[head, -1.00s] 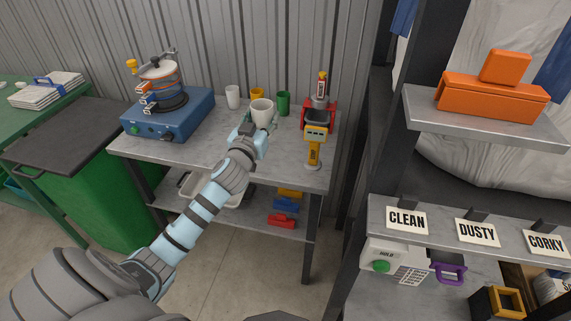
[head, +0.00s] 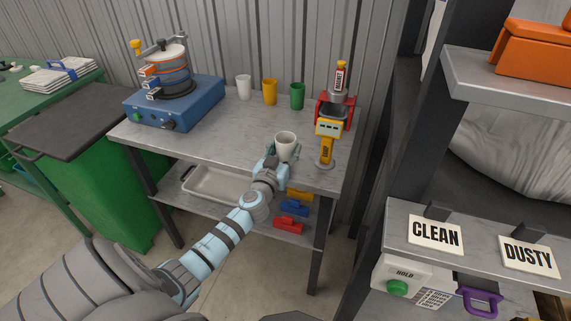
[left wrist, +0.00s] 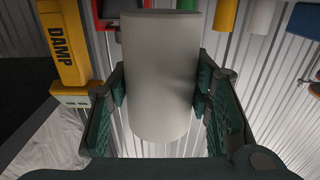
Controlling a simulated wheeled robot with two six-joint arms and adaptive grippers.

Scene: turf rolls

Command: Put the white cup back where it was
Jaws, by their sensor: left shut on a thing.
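A white cup (head: 285,141) is upright in my left gripper (head: 284,152), over the front part of the grey table (head: 221,134). I cannot tell whether the cup's base touches the tabletop. In the left wrist view the cup (left wrist: 160,75) fills the space between the green fingers, which press on both its sides. A second white cup (head: 244,88) stands at the back of the table, left of a yellow cup (head: 270,92) and a green cup (head: 297,96). My right gripper is not in view.
A yellow meter (head: 327,140) marked DAMP and a red-framed device (head: 333,112) stand right of the held cup. A blue machine (head: 175,105) stands at the left. Tabletop between the blue machine and the held cup is clear. A shelf rack (head: 400,215) rises at the right.

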